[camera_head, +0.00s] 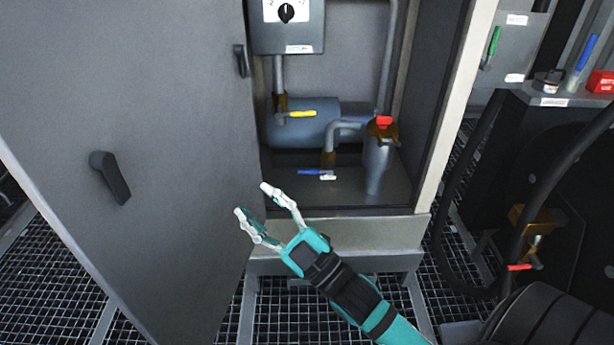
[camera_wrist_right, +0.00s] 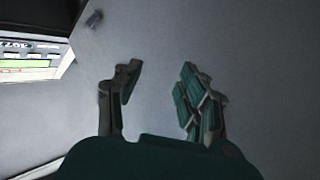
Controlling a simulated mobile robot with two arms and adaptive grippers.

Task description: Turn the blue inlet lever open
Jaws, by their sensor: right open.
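A second blue lever (camera_head: 588,52) stands tilted on the unit at the far right. My right gripper (camera_head: 252,200) is open and empty in front of the cabinet, left of and below the low blue lever and apart from it. In the right wrist view my right gripper (camera_wrist_right: 160,68) has its fingers spread before a plain grey surface. My left gripper is not in view.
The grey cabinet door (camera_head: 130,130) stands open on the left, close to my right fingers. A yellow lever (camera_head: 300,114), a tank (camera_head: 300,130) and a red-capped pipe (camera_head: 377,160) are inside the cabinet. A green lever (camera_head: 494,42) and a black hose (camera_head: 452,210) are at right.

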